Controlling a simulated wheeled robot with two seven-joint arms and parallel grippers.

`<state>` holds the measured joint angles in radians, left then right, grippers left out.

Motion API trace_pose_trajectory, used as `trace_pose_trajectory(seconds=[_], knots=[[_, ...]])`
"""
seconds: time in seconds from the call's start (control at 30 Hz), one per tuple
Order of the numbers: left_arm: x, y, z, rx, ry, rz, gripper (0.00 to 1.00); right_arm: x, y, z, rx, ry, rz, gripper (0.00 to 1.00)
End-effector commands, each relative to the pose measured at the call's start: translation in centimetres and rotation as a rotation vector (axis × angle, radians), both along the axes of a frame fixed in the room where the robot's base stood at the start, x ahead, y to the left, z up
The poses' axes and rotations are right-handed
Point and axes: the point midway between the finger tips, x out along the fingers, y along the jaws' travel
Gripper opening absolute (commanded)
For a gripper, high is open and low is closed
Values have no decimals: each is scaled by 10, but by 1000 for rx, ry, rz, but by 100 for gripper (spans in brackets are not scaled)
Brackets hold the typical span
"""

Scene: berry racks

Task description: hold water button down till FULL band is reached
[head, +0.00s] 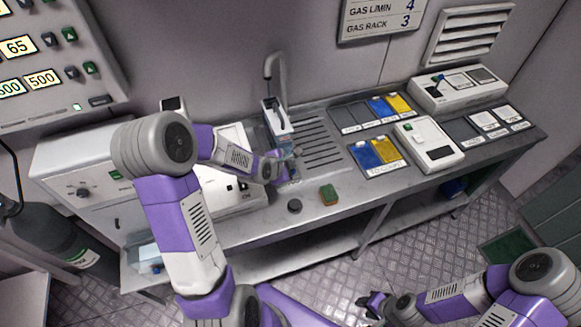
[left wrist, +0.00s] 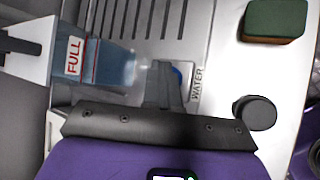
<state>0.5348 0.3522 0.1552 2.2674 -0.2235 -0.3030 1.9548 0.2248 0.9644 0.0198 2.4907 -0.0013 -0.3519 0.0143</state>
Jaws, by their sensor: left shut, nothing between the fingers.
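The blue water button (left wrist: 177,74) shows partly behind my left gripper (left wrist: 163,72) in the left wrist view, beside the WATER label (left wrist: 197,84). My left gripper's fingers are shut and empty, right at the button; I cannot tell whether they press it. In the head view my left gripper (head: 291,162) is at the counter's front, by the sink. A clear container (left wrist: 105,62) with a red FULL band (left wrist: 74,56) lies left of the fingers; its water level is unclear. In the head view the container (head: 277,118) stands under the tap (head: 275,66). My right gripper (head: 370,304) is low at the bottom, away from the counter.
A green block (head: 328,194) and a dark round knob (head: 294,205) sit on the counter's front edge near my left gripper. Blue and yellow trays (head: 377,151) and a white device (head: 428,143) stand to the right. A ribbed drainboard (head: 316,140) lies behind.

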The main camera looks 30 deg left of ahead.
Motion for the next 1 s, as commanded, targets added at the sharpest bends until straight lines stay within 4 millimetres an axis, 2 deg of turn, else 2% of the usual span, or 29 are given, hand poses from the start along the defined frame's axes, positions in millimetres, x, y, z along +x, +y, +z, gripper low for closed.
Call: trace_pose_trajectory(seconds=[0.17,0.5,0.87,1.0], knots=[[-1,0,1,-1,3,0,0,0,0,2,0,0,0,38],[0,0,19,0,1,0,0,0,0,15,0,0,0,38],[0,0,20,0,0,0,0,0,0,16,0,0,0,38],[0,0,30,0,-1,1,0,0,0,23,0,0,0,38]])
